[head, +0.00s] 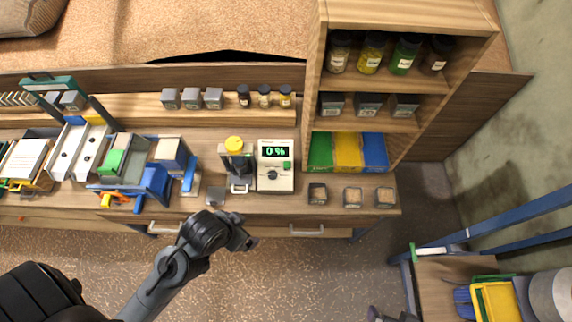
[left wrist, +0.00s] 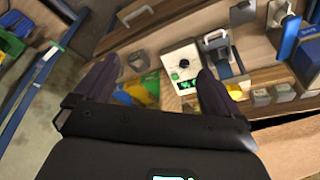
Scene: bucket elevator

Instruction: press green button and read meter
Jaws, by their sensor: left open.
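The meter (head: 275,178) is a pale box on the bench with a dark knob (head: 272,174). Its green-lit display (head: 274,152) reads 0 %. A green button (head: 287,165) sits at its right, below the display. The meter also shows upside down in the left wrist view (left wrist: 181,56), between my fingers. My left gripper (head: 246,238) is open and empty, in front of the bench and apart from the meter; its spread fingers show in the left wrist view (left wrist: 160,75). Small dark shapes at the head view's bottom edge may be my right gripper (head: 390,315); its jaws are unclear.
A yellow-topped device (head: 235,155) stands just left of the meter. A shelf (head: 313,85) with jars and coloured packs rises behind. Blue-and-green bucket machinery (head: 125,168) fills the left bench.

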